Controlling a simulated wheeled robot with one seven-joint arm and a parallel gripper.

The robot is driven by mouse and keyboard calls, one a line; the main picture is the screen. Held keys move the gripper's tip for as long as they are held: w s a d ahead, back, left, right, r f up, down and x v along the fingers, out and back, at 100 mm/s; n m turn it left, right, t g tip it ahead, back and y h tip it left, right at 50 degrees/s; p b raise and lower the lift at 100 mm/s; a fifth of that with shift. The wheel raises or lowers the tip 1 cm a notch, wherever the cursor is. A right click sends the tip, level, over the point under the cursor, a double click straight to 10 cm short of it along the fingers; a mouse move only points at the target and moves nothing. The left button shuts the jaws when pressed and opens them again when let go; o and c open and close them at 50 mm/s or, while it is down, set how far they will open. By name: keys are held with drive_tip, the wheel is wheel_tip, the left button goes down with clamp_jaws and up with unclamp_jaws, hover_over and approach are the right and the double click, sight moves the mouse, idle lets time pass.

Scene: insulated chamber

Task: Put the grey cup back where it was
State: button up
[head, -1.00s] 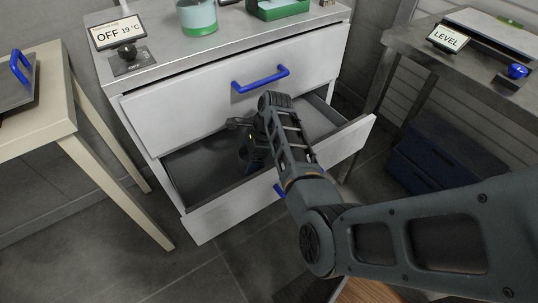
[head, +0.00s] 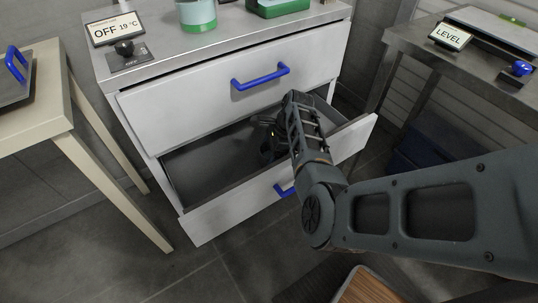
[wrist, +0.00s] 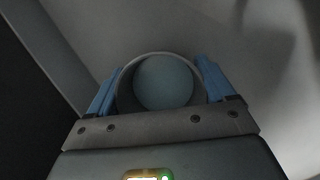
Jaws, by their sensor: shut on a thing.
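My gripper (wrist: 155,76) is shut on the grey cup (wrist: 125,92), with one blue finger on each side of it in the wrist view. I look into the cup's round opening. A pale blue-grey round surface (wrist: 163,82) fills most of it; I cannot tell whether it is a thing inside or the cup's bottom. In the head view my gripper (head: 270,145) is low in the open lower drawer (head: 350,142), toward its right part, largely hidden by my arm. The cup is hidden there. I cannot tell whether it touches the drawer floor.
The left part of the drawer is bare. The upper drawer (head: 205,98) above it is shut. A green-based jar (head: 198,14) and a green tray (head: 277,8) stand on the cabinet top. A pale table (head: 38,110) is left; a metal bench (head: 480,70) is right.

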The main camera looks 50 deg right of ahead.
drive_tip(key=shift+f, duration=0.1)
drive_tip(key=o, duration=1)
drive_tip(key=p+v, duration=0.2)
drive_tip(key=v, duration=0.5)
drive_tip(key=shift+r, duration=0.35)
drive_tip(key=shift+d, duration=0.1)
